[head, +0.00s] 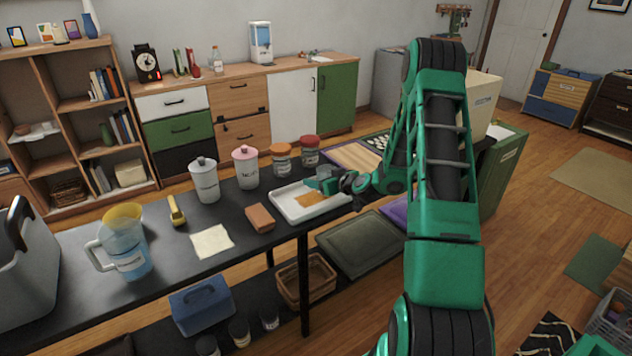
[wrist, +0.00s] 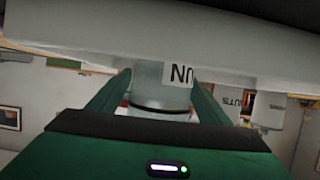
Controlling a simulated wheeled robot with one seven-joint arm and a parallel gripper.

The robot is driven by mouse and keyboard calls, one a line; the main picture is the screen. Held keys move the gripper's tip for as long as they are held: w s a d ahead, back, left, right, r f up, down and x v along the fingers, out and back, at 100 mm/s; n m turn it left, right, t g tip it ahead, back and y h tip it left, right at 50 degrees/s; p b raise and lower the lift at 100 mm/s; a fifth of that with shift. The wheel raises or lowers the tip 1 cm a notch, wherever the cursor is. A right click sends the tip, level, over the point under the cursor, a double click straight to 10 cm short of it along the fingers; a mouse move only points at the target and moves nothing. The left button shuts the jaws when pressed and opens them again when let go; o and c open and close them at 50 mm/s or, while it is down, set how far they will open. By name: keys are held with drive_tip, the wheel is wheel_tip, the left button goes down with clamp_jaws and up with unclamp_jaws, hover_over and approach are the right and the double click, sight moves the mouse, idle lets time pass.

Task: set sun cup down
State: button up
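My gripper (head: 326,184) reaches from the right to the white tray (head: 283,212) on the black table. In the wrist view its two green fingers (wrist: 160,92) stand on either side of a pale cup (wrist: 158,95), close against it. The cup carries a white label with partly visible dark letters, which fits the sun cup. The pale tray-like surface fills the top of the wrist view, against the cup's end. I cannot tell whether the cup touches it. In the head view the cup is mostly hidden by the gripper.
A brown block (head: 260,218), a cream cloth (head: 212,242) and a clear pitcher (head: 128,255) are left of the tray. White (head: 205,181) and pink-lidded (head: 245,168) canisters and jars with orange (head: 281,160) and red (head: 310,151) lids stand behind it. A wooden board (head: 352,157) lies behind right.

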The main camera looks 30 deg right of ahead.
drive_tip(key=shift+r, duration=0.15)
drive_tip(key=v, duration=1.2)
drive_tip(key=s+a+r+n+g+y, duration=0.25)
drive_tip(key=s+a+g, duration=0.35)
drive_tip(key=s+a, duration=0.3)
drive_tip(key=s+r+m+g+h, duration=0.1)
drive_tip(key=s+r+m+g, duration=0.1)
drive_tip(key=s, duration=0.7)
drive_tip(key=s+a+r+m+g, duration=0.1)
drive_tip(key=s+r+m+g, duration=0.2)
drive_tip(key=s, duration=0.7)
drive_tip(key=s+a+r+m+g+h, duration=0.1)
drive_tip(key=s+r+m, duration=0.3)
drive_tip(key=s, duration=0.6)
wheel_tip(320, 180, up, 2)
drive_tip(key=shift+r+g+h, duration=0.1)
drive_tip(key=shift+g+h, duration=0.25)
drive_tip(key=shift+g, duration=0.45)
